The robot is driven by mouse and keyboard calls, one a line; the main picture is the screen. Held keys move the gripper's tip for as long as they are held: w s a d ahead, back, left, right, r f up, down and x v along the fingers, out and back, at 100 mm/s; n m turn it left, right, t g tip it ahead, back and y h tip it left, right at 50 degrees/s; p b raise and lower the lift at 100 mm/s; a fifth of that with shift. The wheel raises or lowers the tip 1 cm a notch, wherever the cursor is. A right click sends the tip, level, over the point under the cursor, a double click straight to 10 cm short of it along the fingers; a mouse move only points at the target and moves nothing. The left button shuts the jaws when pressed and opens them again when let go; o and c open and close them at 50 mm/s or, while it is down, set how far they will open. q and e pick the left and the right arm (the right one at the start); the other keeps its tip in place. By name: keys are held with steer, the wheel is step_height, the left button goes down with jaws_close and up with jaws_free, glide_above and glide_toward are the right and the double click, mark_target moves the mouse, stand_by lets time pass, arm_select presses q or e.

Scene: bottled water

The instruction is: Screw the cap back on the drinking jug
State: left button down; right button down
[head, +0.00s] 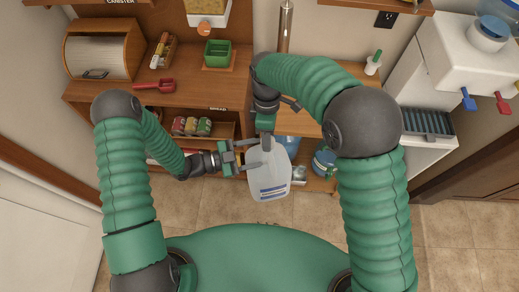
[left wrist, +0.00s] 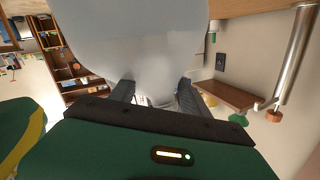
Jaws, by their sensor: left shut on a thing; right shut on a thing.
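The drinking jug (head: 270,176), whitish and translucent with a blue-marked label, is held up off the floor in the middle of the head view. My left gripper (head: 240,158) is shut on it at its upper left side. In the left wrist view the pale jug (left wrist: 135,35) fills the upper middle, with the left fingers (left wrist: 156,95) around a narrow part of it. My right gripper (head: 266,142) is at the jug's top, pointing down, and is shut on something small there. The cap is not distinguishable; the right fingers hide that spot.
A wooden counter (head: 135,100) with a bread box (head: 100,52), red scoop (head: 154,86) and green container (head: 217,52) stands behind left. A lower shelf with a blue-and-white jug (head: 324,163) is behind right. A white water dispenser (head: 440,60) stands far right. Tiled floor (head: 225,205) is clear in front.

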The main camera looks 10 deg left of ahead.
steer(key=m, duration=0.6)
steer(key=shift+w+a+r, duration=0.1)
steer(key=shift+w+a, duration=0.05)
steer(key=shift+a, duration=0.05)
steer(key=m, duration=0.5)
steer(key=shift+a, duration=0.1)
steer(key=c, duration=1.2)
jaws_free()
steer(key=o, duration=0.3)
